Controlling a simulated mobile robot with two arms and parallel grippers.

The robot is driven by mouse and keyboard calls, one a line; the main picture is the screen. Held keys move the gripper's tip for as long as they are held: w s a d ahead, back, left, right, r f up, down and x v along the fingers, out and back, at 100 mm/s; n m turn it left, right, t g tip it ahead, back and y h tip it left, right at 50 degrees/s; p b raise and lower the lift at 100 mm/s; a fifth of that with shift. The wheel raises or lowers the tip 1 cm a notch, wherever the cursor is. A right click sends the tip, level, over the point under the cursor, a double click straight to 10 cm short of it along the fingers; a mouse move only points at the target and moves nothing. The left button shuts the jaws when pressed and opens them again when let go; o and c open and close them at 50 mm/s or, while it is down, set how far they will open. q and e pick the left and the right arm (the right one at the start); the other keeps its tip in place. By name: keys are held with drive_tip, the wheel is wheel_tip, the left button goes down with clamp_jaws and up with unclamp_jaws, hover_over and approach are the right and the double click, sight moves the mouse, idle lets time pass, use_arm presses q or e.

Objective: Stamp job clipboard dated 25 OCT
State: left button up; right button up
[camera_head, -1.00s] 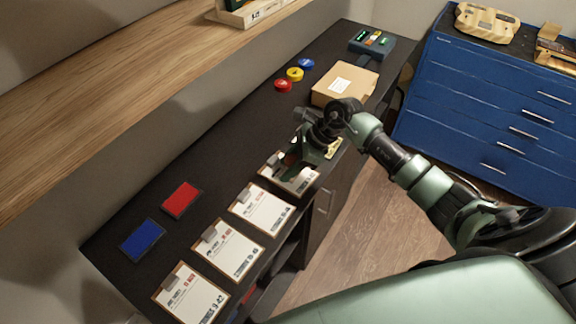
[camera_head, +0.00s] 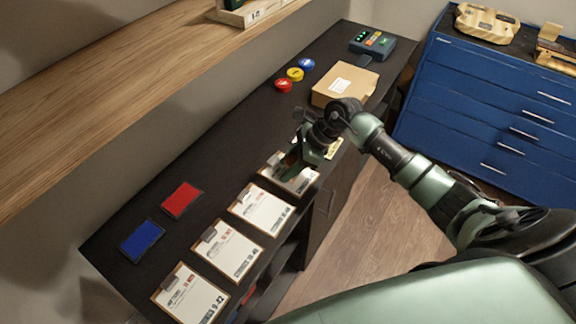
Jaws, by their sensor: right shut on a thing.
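A row of clipboards with white sheets lies along the near edge of the dark bench: one at the front (camera_head: 190,297), one behind it (camera_head: 228,250), a third (camera_head: 263,210), and a fourth (camera_head: 297,184) partly covered by my right gripper. Their printed dates are too small to read surely. My right gripper (camera_head: 296,168) points down over the fourth clipboard, shut on what seems to be a stamp; its body hides the held thing, and I cannot tell whether it touches the sheet. A red ink pad (camera_head: 181,200) and a blue ink pad (camera_head: 142,241) lie left of the clipboards. My left gripper is not in view.
A cardboard box (camera_head: 344,84) stands behind my right gripper. Red, yellow (camera_head: 295,74) and blue round items lie left of it. A device with lit buttons (camera_head: 372,43) is at the far end. A wooden shelf (camera_head: 120,110) overhangs at left; a blue drawer cabinet (camera_head: 490,110) stands right.

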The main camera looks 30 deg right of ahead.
drive_tip(key=shift+s+f, duration=0.15)
drive_tip(key=shift+f, duration=0.1)
drive_tip(key=shift+r+p, duration=0.7)
drive_tip(key=shift+r, duration=0.45)
drive_tip(key=shift+r+p, duration=1.15)
drive_tip(key=shift+r, duration=1.35)
